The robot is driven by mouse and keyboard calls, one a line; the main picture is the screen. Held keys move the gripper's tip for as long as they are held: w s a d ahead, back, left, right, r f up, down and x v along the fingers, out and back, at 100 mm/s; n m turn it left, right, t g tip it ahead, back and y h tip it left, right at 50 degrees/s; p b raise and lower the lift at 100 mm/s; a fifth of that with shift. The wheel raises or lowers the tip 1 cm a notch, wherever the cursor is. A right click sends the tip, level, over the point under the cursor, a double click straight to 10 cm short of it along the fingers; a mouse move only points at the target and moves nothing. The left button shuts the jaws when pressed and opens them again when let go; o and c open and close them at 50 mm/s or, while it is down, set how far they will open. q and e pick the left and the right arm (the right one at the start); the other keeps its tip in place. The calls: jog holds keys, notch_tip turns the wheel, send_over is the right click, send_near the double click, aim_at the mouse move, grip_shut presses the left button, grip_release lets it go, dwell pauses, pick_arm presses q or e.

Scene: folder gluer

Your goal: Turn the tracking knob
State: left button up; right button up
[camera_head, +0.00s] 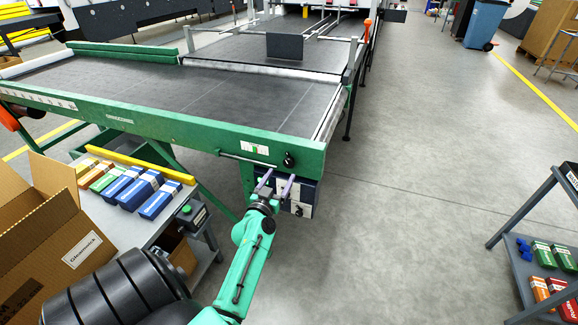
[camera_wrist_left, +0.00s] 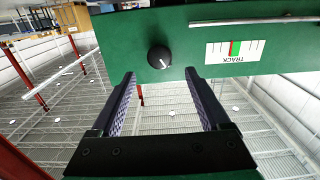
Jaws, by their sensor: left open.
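The tracking knob (camera_head: 289,160) is a small round black knob on the green front beam of the conveyor, near its right corner. In the left wrist view the knob (camera_wrist_left: 159,57) shows a white pointer mark. Beside it is an upside-down TRACK scale (camera_wrist_left: 235,51) with green and red marks; the scale also shows in the head view (camera_head: 254,148). My left gripper (camera_head: 277,183) is open and empty, just below the knob and apart from it. In the wrist view its fingers (camera_wrist_left: 160,76) point toward the beam, with the knob beyond the gap between them. My right gripper is not in view.
A metal rod (camera_head: 248,160) runs along the beam left of the knob. A control box (camera_head: 298,210) hangs below the beam. A table (camera_head: 150,222) with colored cartons and an open cardboard box (camera_head: 60,235) stand at left. The floor to the right is clear up to a shelf cart (camera_head: 530,220).

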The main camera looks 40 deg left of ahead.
aim_at(288, 163)
pick_arm(q)
jog(key=x, duration=0.6)
jog(key=shift+a, duration=0.1)
grip_shut()
jog(key=n, duration=0.5)
jog(key=shift+n, duration=0.3)
grip_release()
jog(key=shift+s, duration=0.15)
jog(key=v, duration=1.4)
jog(key=shift+s, duration=0.15)
jog(key=shift+f, duration=0.1)
